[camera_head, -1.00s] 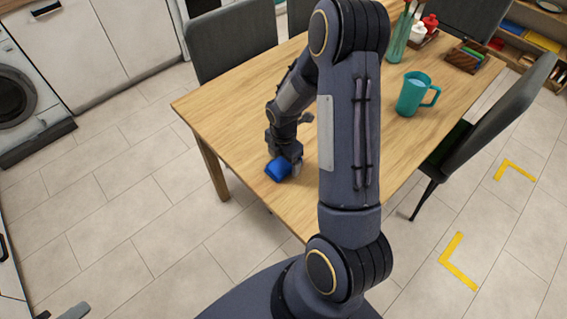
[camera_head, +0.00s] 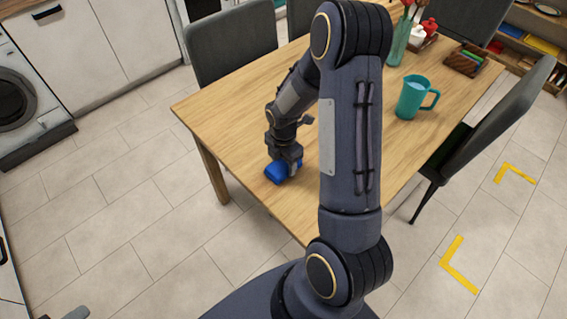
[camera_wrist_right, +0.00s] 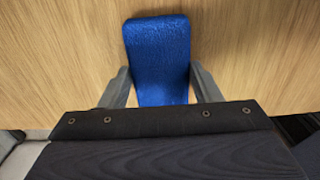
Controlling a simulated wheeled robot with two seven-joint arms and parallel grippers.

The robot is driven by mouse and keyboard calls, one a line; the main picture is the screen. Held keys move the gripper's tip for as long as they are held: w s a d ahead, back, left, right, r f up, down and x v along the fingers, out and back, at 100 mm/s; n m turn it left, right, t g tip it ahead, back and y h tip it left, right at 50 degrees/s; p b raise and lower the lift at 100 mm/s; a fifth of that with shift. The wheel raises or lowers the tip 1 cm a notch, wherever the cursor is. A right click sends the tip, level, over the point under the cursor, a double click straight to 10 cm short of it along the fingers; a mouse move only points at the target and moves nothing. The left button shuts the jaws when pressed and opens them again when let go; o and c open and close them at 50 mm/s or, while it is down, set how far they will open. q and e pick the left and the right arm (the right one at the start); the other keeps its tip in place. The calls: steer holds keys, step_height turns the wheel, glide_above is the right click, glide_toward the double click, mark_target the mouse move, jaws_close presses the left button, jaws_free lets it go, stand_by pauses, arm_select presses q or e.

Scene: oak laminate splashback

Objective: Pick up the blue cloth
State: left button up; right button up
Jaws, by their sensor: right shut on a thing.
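The blue cloth (camera_head: 277,173) is a small folded block at the near left edge of the wooden table (camera_head: 235,104). In the right wrist view the cloth (camera_wrist_right: 158,55) fills the space between two grey fingers. My right gripper (camera_head: 285,166) points down at the cloth in the head view and is shut on it. The finger ends (camera_wrist_right: 160,85) lie along both sides of the cloth. I cannot tell whether the cloth is clear of the table. My left gripper is not clearly in view; only a grey piece shows at the bottom left of the head view.
A teal mug (camera_head: 410,98) stands on the table to the right of my arm. A green vase (camera_head: 398,45) and a wooden box (camera_head: 465,60) stand further back. Dark chairs (camera_head: 232,45) stand at the table's sides. The tabletop around the cloth is clear.

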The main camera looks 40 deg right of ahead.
step_height(320, 180, up, 2)
steer(key=shift+r, duration=0.25)
steer(key=s+r+b, duration=0.1)
steer(key=s+r, duration=0.8)
steer(key=s, duration=0.5)
steer(key=shift+d+r, duration=0.15)
steer(key=shift+r, duration=0.25)
